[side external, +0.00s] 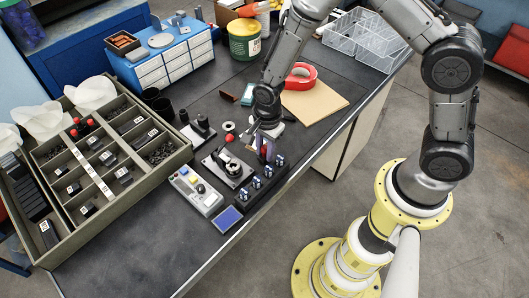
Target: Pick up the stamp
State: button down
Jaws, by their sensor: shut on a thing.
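My gripper (266,143) points down over the bench, just behind a dark rack (253,195) of small blue-and-white pieces. It is shut on a small upright purple-dark thing, which looks like the stamp (265,154). The fingers hide much of it, and it is too small to tell whether its base touches anything. A flat blue pad (227,218) lies at the rack's near left end.
A metal fixture with a red knob (229,168) and a grey control box (196,190) stand left of the rack. A large compartment tray (120,200) fills the left. The front left bench is clear.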

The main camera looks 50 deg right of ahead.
aim_at(264, 146)
jog(key=shift+r, duration=0.15)
jog(key=shift+r, duration=0.25)
notch_tip(264, 146, up, 2)
jog(key=shift+w+r, duration=0.1)
jog(key=shift+r, duration=0.05)
jog(key=s+r, duration=0.2)
jog(key=r, duration=0.1)
jog(key=s+d+r, duration=0.1)
jog(key=s+r, duration=0.2)
jog(key=shift+s+d+r, duration=0.15)
jog(key=shift+s+r, duration=0.05)
jog(key=s+d+r, duration=0.2)
jog(key=s+r, duration=0.1)
jog(key=s, duration=0.5)
jog(key=shift+s+r, duration=0.2)
jog(key=shift+r, duration=0.05)
